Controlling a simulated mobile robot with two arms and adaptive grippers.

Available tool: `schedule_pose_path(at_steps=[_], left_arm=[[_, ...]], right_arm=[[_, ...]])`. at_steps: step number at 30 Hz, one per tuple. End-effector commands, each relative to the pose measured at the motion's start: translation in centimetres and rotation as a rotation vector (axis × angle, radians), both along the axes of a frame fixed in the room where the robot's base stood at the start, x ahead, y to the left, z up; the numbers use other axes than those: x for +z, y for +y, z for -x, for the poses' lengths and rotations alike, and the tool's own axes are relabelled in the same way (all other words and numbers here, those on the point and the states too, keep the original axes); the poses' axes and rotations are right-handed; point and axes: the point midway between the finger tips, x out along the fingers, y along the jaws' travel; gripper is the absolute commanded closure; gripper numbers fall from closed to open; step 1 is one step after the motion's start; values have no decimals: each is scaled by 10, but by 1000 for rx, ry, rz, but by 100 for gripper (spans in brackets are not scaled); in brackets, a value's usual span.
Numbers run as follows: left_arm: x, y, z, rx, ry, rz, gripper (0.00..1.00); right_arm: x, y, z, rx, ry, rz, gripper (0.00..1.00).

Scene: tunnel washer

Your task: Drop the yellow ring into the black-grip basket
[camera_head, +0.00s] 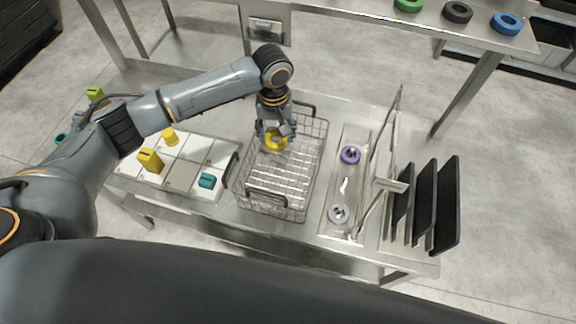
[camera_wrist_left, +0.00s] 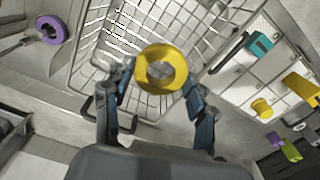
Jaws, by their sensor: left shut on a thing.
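The yellow ring (camera_head: 275,147) is held in my left gripper (camera_head: 274,132), over the far half of the basket. In the left wrist view the ring (camera_wrist_left: 162,53) sits between the two fingers of my left gripper (camera_wrist_left: 155,90), which is shut on it. The ring's exact height over the basket floor is hard to tell. My right gripper is not in view.
Left of the basket is a white compartment tray (camera_head: 205,152) with yellow and teal pieces. Right of it, a metal tray (camera_head: 335,190) holds a purple ring (camera_head: 350,155). Black upright panels (camera_head: 447,205) stand further right. Green, black and blue rings lie on the back shelf (camera_head: 375,12).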

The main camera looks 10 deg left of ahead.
Motion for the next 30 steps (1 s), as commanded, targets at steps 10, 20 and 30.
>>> schedule_pose_path(at_steps=[10,20,30], left_arm=[[1,0,0,0,0,0,17],[4,0,0,0,0,1,17],[66,0,-1,-1,-4,2,17]], right_arm=[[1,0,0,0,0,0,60],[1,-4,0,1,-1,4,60],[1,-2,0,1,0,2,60]])
